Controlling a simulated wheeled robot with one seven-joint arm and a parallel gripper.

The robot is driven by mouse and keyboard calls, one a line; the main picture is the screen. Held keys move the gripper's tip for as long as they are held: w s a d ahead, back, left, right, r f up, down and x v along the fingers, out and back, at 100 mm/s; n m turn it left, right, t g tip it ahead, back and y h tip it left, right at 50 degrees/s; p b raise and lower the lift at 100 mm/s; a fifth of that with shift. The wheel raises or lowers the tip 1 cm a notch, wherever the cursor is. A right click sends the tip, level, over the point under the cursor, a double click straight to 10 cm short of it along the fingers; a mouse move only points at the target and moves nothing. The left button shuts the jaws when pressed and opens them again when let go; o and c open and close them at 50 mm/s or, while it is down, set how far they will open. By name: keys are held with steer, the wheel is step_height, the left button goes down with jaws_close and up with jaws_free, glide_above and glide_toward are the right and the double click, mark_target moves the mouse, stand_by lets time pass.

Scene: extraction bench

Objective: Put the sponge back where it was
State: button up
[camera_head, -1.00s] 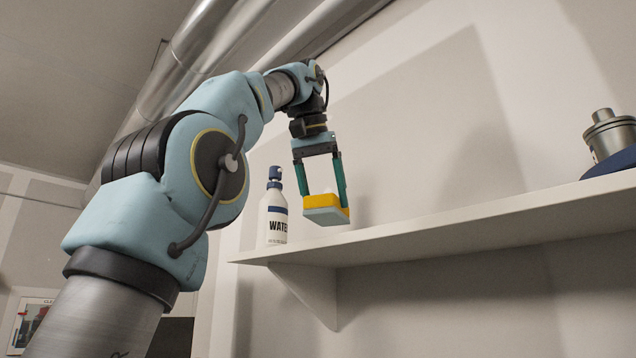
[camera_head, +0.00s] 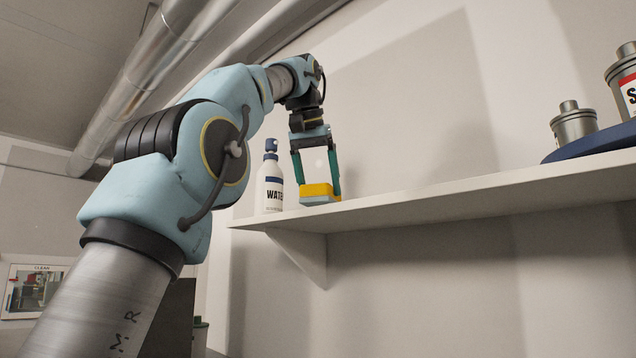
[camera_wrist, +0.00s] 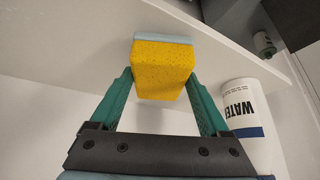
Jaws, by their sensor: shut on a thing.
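The sponge (camera_head: 318,192) is yellow with a pale blue layer on one face. My gripper (camera_head: 319,184) is shut on it, with a green finger at each side. In the head view the sponge is at the shelf's front edge, just right of the white water bottle; I cannot tell whether it touches the shelf. In the wrist view the sponge (camera_wrist: 162,70) sits between the fingertips of my gripper (camera_wrist: 162,80), its pale blue layer facing away from the palm. The shelf (camera_head: 430,206) is white and runs along the wall.
The white water bottle (camera_head: 270,185) with a blue cap stands on the shelf close beside my gripper; it also shows in the wrist view (camera_wrist: 245,110). Grey metal canisters (camera_head: 574,124) and a dark blue round base (camera_head: 600,143) are at the right. The shelf between is clear.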

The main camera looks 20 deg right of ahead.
steer(key=shift+f+b, duration=0.5)
steer(key=shift+f, duration=0.1)
steer(key=o, duration=1.3)
